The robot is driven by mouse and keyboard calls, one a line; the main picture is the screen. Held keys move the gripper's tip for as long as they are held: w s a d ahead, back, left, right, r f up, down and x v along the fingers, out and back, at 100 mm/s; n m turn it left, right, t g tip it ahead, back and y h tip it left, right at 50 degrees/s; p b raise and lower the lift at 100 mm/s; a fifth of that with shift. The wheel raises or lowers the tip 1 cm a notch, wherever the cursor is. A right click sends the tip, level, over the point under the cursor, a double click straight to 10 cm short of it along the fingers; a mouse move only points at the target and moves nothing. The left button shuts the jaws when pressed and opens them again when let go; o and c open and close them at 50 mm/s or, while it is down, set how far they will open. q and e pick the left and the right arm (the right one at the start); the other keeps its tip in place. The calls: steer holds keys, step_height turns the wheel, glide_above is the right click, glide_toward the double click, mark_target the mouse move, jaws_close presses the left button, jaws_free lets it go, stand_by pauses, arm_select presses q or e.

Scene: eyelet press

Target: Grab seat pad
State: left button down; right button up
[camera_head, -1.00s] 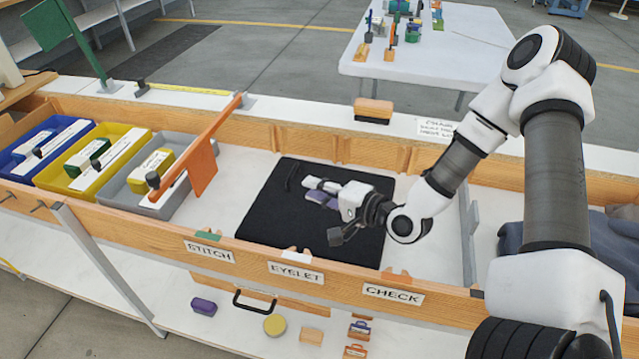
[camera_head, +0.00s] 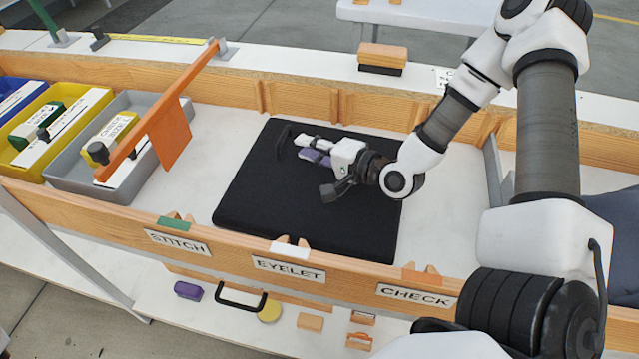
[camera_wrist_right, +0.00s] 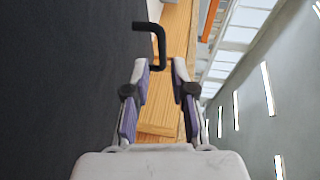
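The seat pad (camera_head: 290,205) looks like a flat black square lying on the white bench floor behind the EYELET label. A thin black bent handle (camera_head: 282,141) stands at its far left part; the handle (camera_wrist_right: 160,45) also shows in the right wrist view, just ahead of the fingertips. My right gripper (camera_head: 308,149) is over the pad, its purple-padded fingers pointing at the handle. In the wrist view the right gripper (camera_wrist_right: 157,72) is open, with a clear gap between its fingers and nothing gripped. My left gripper is not in view.
Wooden rails (camera_head: 310,100) border the bench. An orange bar with a flag (camera_head: 168,135) hangs over the grey bin (camera_head: 65,180) at left, next to a yellow bin (camera_head: 25,160). A brush-like block (camera_head: 382,57) sits on the back ledge. White floor beside the pad is clear.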

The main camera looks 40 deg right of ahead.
mark_target(280, 139)
steer(key=x, duration=0.2)
steer(key=b+x, duration=0.1)
steer(key=x, duration=0.4)
steer(key=shift+w+a, duration=0.2)
steer(key=shift+a, duration=0.3)
steer(key=shift+s+d, duration=0.1)
jaws_close()
